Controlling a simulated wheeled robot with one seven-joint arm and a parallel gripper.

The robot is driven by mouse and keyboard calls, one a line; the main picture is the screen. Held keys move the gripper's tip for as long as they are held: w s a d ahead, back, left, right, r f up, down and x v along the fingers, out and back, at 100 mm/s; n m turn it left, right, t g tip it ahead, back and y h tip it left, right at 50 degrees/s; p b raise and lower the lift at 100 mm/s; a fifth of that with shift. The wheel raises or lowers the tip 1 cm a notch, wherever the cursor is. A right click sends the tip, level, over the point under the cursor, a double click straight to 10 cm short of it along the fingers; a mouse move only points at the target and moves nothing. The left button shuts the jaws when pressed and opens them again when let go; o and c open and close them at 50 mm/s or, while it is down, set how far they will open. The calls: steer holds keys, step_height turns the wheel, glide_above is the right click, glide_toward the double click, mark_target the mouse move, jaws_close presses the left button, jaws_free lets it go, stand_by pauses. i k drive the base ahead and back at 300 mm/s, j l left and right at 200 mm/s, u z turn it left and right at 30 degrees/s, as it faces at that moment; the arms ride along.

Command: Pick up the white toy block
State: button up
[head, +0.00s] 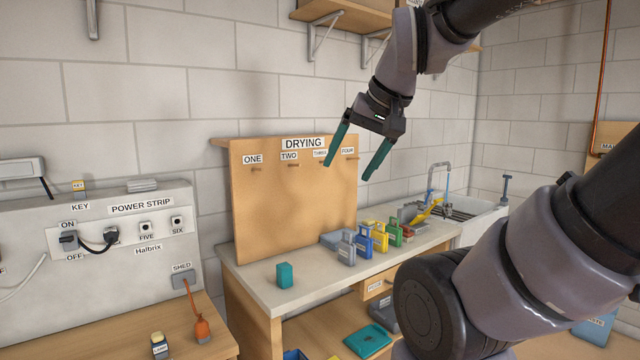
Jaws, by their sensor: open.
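My gripper (346,170) is open and empty, with two teal fingers pointing down. In the picture it overlaps the right part of the brown drying board (290,215); it appears to be in the air above the counter. I cannot make out a white toy block for certain in the head view. A teal block (285,275) stands alone on the front left of the counter.
The pale counter (325,280) has a row of tagged items, grey (346,248), blue (364,243), yellow (380,237) and green (395,234). A sink (475,220) with a tap lies beyond them. A wooden shelf (345,12) hangs above. The counter's front left is mostly clear.

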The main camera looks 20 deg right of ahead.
mark_target(447, 211)
steer(key=z, duration=1.3)
steer(key=i+l+u, duration=0.1)
steer(key=u, duration=0.5)
steer(key=i+l+u, duration=0.35)
steer(key=i+l, duration=0.15)
steer(key=l, duration=0.3)
steer(key=i+l+u, duration=0.2)
steer(key=l, duration=0.25)
steer(key=i+l, duration=0.15)
steer(key=l, duration=0.2)
steer(key=i+l, duration=0.2)
steer(key=l, duration=0.15)
steer(key=i+l, duration=0.15)
steer(key=l, duration=0.15)
steer(key=i+l, duration=0.15)
steer(key=l, duration=0.2)
steer(key=i+l, duration=0.2)
steer(key=l, duration=0.15)
steer(key=i+l+u, duration=0.1)
steer(key=l, duration=0.25)
